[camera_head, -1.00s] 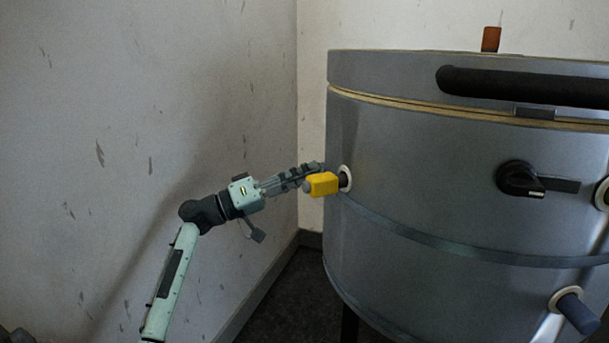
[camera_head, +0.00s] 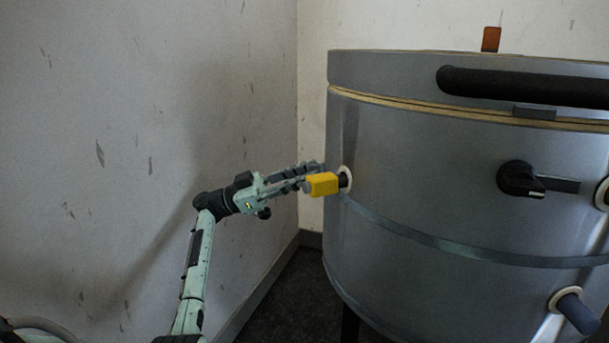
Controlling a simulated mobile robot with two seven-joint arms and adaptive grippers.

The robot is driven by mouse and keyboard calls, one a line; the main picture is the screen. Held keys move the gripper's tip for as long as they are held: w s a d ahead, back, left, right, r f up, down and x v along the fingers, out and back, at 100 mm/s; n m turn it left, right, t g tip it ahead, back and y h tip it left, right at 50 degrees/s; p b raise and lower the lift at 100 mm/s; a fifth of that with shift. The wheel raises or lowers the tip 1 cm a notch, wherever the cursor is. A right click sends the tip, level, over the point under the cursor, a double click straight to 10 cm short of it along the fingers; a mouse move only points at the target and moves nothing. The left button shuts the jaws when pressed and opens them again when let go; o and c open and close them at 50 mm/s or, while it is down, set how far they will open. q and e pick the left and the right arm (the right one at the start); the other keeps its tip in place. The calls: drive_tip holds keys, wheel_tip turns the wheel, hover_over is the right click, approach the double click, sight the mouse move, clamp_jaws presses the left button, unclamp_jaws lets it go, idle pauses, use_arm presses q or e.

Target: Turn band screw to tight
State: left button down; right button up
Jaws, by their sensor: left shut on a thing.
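A yellow block-shaped handle (camera_head: 321,184) sits on a dark stub in a white ring (camera_head: 346,180) on the left side of the grey drum (camera_head: 420,170). It is by the left end of the band (camera_head: 440,245) around the drum; I take it for the band screw's handle. My left gripper (camera_head: 316,180) reaches in from the left and is shut on the yellow handle. Its fingertips are partly hard to make out against the handle. My right gripper is not in view.
A black bar handle (camera_head: 525,87) crosses the drum's upper right. A black rotary knob (camera_head: 520,180) and a blue-grey peg (camera_head: 577,310) stick out at the right. A wall (camera_head: 140,130) stands close on my arm's left.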

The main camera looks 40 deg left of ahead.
use_arm(q)
drive_tip(key=shift+w+a+r+m+g+y, duration=0.2)
drive_tip(key=shift+m+g, duration=1.05)
drive_tip(key=shift+m, duration=1.95)
drive_tip(key=shift+s+d+m+g+y, duration=0.25)
drive_tip(key=shift+m+g, duration=1.05)
drive_tip(key=shift+m, duration=1.9)
drive_tip(key=shift+w+a+r+m+g+y, duration=0.25)
drive_tip(key=shift+m+g, duration=1)
drive_tip(key=shift+m, duration=1.95)
drive_tip(key=shift+d+f, duration=0.1)
drive_tip(key=shift+f, duration=0.05)
drive_tip(key=c, duration=1.6)
unclamp_jaws()
